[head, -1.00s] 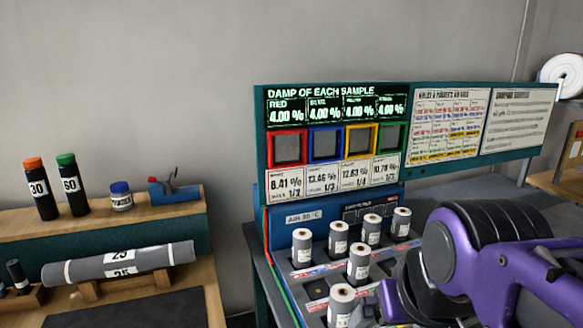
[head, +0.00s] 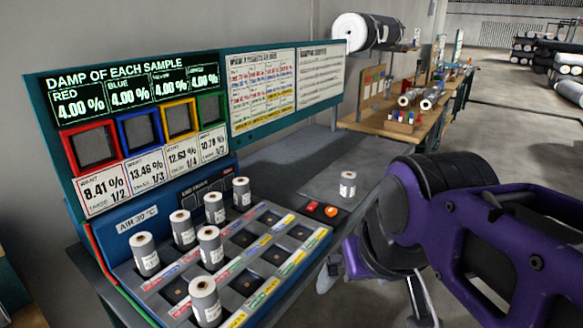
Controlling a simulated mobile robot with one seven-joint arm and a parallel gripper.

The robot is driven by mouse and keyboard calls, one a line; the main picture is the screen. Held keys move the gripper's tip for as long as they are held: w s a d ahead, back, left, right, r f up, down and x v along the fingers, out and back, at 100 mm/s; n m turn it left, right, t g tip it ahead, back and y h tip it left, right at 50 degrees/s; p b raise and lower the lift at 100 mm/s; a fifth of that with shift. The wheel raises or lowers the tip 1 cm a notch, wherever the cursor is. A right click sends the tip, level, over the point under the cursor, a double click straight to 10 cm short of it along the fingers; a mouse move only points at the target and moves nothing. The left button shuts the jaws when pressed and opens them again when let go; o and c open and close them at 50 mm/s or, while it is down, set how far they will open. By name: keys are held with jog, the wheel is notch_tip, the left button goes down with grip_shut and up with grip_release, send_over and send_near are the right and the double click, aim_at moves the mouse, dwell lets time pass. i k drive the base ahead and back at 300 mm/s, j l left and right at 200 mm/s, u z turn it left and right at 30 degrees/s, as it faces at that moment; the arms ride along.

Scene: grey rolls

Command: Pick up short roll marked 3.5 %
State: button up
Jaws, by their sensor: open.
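Several short grey rolls with white labels stand upright in the slotted rack (head: 318,240). They include a front roll (head: 205,303), a middle roll (head: 210,250), a left roll (head: 145,257) and a back roll (head: 241,195). One more short roll (head: 347,186) stands alone on the grey bench, right of the rack. The label figures are too small to read, so I cannot tell which roll is marked 3.5 %. My gripper (head: 418,298) hangs at the lower right, right of the rack, partly hidden by my purple wrist. It is open, apart from every roll.
A damp display board (head: 150,70) with coloured frames stands behind the rack. A red-buttoned control (head: 322,210) sits near the lone roll. The grey bench (head: 300,180) is otherwise clear around it. A wooden table (head: 400,125) with small items stands further back.

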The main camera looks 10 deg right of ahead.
aim_at(348, 185)
jog(key=z, duration=0.45)
jog(key=i+l+u, duration=0.15)
jog(key=i+l, duration=0.2)
jog(key=i+l+u, duration=0.15)
jog(key=i+l, duration=0.2)
jog(key=i+l+u, duration=0.15)
jog(key=i+l, duration=0.15)
jog(key=l, duration=0.15)
jog(key=i+l+u, duration=0.15)
jog(key=l, duration=0.25)
jog(key=i, duration=0.1)
